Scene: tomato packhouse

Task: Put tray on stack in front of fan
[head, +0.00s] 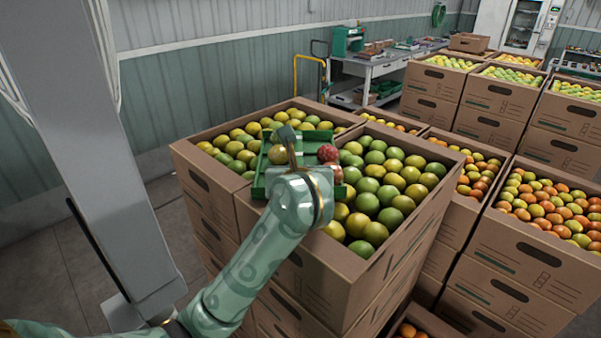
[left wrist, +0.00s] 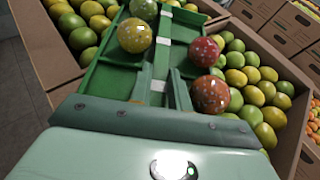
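A green tray (head: 262,165) with several tomatoes or similar round fruit, yellow-green and red, is at the top of the nearest boxes, over the edge between two of them. My right gripper is not in view. I cannot clearly identify a fan.
Stacked cardboard boxes of green fruit (head: 330,275) stand right below the tray. More stacks, with orange fruit (head: 535,255) and yellow-green fruit (head: 495,95), stand to the right and behind. A grey workbench (head: 368,68) and yellow cart handle (head: 296,75) are farther back. Floor shows at left.

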